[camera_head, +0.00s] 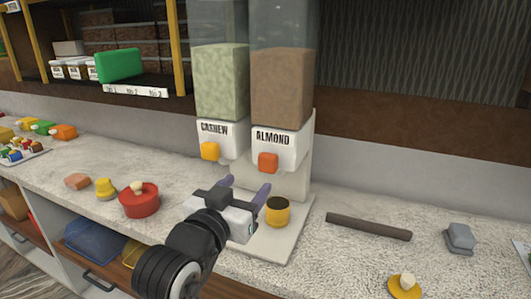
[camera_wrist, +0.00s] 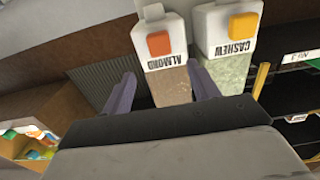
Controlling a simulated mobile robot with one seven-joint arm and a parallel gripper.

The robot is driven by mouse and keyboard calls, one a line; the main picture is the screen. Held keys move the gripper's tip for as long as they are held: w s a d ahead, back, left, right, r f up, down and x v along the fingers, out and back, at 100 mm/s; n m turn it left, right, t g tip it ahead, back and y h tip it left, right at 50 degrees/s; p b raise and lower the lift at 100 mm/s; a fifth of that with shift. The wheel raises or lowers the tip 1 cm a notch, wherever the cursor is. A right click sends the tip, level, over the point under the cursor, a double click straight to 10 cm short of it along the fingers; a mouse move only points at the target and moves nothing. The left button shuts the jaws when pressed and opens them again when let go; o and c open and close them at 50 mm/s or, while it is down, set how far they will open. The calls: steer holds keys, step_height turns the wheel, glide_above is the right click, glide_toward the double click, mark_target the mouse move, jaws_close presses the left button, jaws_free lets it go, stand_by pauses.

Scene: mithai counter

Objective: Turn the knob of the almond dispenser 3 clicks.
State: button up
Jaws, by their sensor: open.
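The almond dispenser (camera_head: 281,90) stands on the counter, a clear column with brown contents and a white head labelled ALMOND. Its knob (camera_head: 268,162) is an orange-red block on the front of the head. In the wrist view the almond knob (camera_wrist: 159,44) appears upside down, beyond and between my fingers. My gripper (camera_head: 246,190) is open and empty, in front of and below the dispenser heads, apart from the knob. Its two purple fingers also show in the wrist view (camera_wrist: 163,88). A yellow cup with a dark top (camera_head: 278,212) stands on the dispenser base below the almond head.
The cashew dispenser (camera_head: 221,85) with its yellow-orange knob (camera_head: 210,150) stands close at the left. A red lidded pot (camera_head: 139,200) is left of my arm. A dark bar (camera_head: 368,227) lies to the right. A shelf (camera_head: 110,85) is at the back left.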

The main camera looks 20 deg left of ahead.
mark_target(266, 164)
steer(key=w+p, duration=0.2)
steer(key=w, duration=0.8)
steer(key=shift+w+d, duration=0.15)
steer(key=shift+d, duration=0.05)
steer(key=c, duration=1)
